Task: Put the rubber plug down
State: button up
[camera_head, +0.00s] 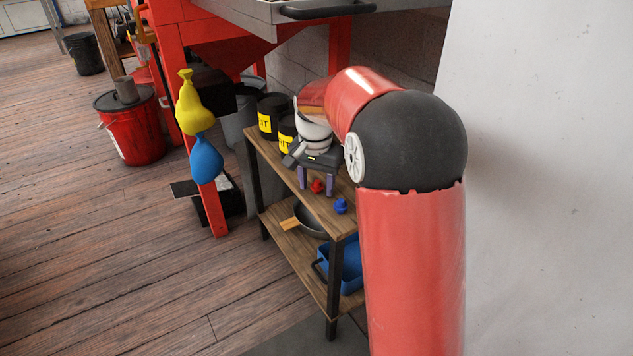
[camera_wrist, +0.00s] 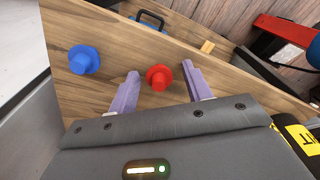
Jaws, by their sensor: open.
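A red plug-shaped piece (camera_head: 317,186) with a wide flange stands on the top board of the wooden shelf (camera_head: 325,212); it also shows in the wrist view (camera_wrist: 158,80). A similar blue piece (camera_head: 341,205) stands apart from it, nearer the front end, and shows at left in the wrist view (camera_wrist: 83,60). My gripper (camera_head: 316,184) is over the board with its purple fingers pointing down. In the wrist view my gripper (camera_wrist: 161,72) is open, one finger on each side of the red piece, with gaps visible. Which piece is the rubber plug, I cannot tell.
Black containers with yellow labels (camera_head: 271,117) stand at the shelf's far end, close to my gripper. A blue bin (camera_head: 345,266) and a dark pan (camera_head: 311,220) are on the lower board. A white wall (camera_head: 545,180) is at right. Yellow and blue bags (camera_head: 190,105) hang left.

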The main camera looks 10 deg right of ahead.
aim_at(316, 184)
jog(key=r, duration=0.2)
jog(key=r+p, duration=0.1)
jog(key=r, duration=0.5)
jog(key=shift+s+a, duration=0.1)
jog(key=shift+s, duration=0.15)
jog(key=s+n+t, duration=0.5)
jog(key=s+n, duration=0.2)
jog(key=s, duration=2.1)
jog(key=shift+s, duration=0.15)
jog(key=shift+r+p, duration=0.1)
jog(key=shift+p, duration=0.2)
